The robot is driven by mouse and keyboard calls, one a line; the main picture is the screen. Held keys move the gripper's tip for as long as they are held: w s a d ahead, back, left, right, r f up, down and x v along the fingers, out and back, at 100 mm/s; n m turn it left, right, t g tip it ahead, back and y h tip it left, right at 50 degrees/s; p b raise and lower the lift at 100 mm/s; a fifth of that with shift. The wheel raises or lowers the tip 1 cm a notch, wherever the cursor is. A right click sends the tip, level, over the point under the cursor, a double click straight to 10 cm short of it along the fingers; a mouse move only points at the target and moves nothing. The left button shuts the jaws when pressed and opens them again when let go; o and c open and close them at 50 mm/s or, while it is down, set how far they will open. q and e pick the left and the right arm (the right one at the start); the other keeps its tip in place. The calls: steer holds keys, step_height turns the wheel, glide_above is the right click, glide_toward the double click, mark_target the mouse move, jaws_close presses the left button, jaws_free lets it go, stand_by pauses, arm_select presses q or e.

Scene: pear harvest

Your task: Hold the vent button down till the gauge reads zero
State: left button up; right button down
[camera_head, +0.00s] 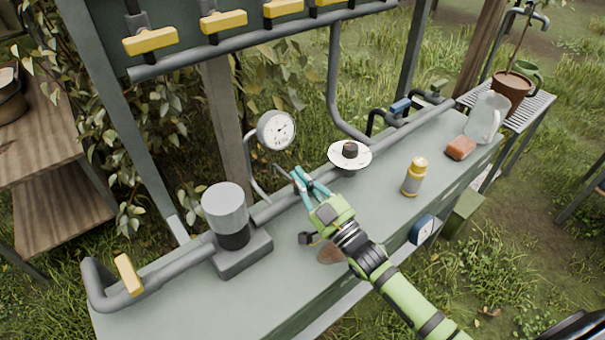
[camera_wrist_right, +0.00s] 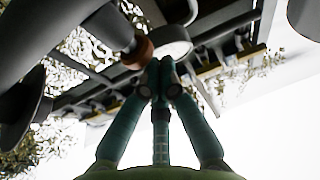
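A round white gauge (camera_head: 277,129) stands on a bent pipe behind the bench; its dial is too small to read surely. A dark knob with a brownish top (camera_head: 350,149) sits on a white disc on the pipe, possibly the vent button; no label is readable. My right gripper (camera_head: 297,173) has teal fingers and hovers over the bench, left of the disc and below the gauge. In the right wrist view its fingertips (camera_wrist_right: 160,74) meet with nothing seen between them. A brown-capped part (camera_wrist_right: 137,52) and a pale round thing show just beyond them. My left gripper is out of view.
A grey cylinder on a block (camera_head: 226,212) stands left on the bench, near a yellow-handled valve (camera_head: 128,274). A yellow bottle (camera_head: 414,177), brown block (camera_head: 461,148) and clear jug (camera_head: 487,116) stand right. Yellow handles (camera_head: 223,20) line the upper pipe.

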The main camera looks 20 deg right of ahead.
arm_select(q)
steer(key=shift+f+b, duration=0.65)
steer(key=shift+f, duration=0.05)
arm_select(e)
step_height(320, 180, down, 2)
steer(key=shift+s+f, duration=0.1)
steer(key=shift+f, duration=0.1)
steer(key=shift+s+f, duration=0.1)
steer(key=shift+f, duration=0.1)
stand_by(0.7)
stand_by(3.8)
step_height(320, 180, up, 5)
steer(key=p, duration=0.4)
arm_select(q)
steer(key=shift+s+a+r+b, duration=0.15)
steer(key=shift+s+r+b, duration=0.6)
steer(key=shift+b, duration=0.45)
arm_select(e)
steer(key=v, duration=0.9)
steer(key=shift+s, duration=0.4)
